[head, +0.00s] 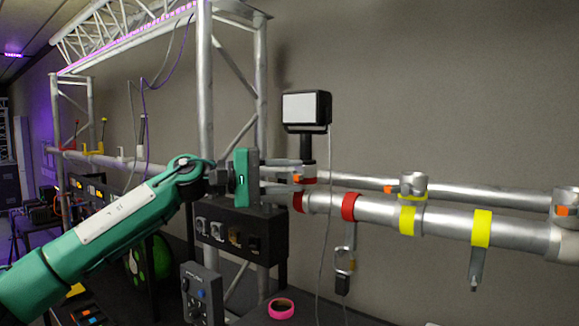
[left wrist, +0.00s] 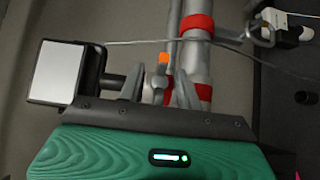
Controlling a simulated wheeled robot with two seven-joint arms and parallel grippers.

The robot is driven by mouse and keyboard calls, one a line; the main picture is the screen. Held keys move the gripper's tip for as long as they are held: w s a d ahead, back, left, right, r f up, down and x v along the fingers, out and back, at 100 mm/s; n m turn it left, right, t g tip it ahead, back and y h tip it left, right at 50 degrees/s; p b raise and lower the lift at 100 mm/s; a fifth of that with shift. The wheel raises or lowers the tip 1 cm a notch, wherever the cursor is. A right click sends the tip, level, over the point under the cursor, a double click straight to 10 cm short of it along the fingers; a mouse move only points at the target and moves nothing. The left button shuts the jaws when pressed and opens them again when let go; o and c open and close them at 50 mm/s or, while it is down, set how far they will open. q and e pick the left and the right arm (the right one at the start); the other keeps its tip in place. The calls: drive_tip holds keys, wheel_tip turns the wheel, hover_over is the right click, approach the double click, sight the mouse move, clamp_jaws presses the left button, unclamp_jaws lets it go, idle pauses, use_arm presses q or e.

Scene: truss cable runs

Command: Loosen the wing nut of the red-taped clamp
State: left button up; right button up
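The red-taped clamp (head: 309,181) sits on the truss tube under a lamp, with red tape bands (head: 348,207) on the tube beside it. An orange tip (head: 297,179) shows at the clamp; it also shows in the left wrist view (left wrist: 163,58). My left gripper (head: 291,177) reaches the clamp from the left. In the left wrist view its two fingers (left wrist: 159,92) stand apart on either side of a grey metal part at the clamp, seemingly the wing nut. Contact cannot be told. My right gripper is not in view.
The lamp (head: 306,108) stands just above the clamp, its cable hanging down past the tube. A hanging clip (head: 345,262) and yellow-taped clamps (head: 410,208) are to the right. A black socket box (head: 243,233) is below my left gripper.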

use_arm(q)
drive_tip(key=shift+d, duration=0.15)
clamp_jaws()
drive_tip(key=shift+f, duration=0.1)
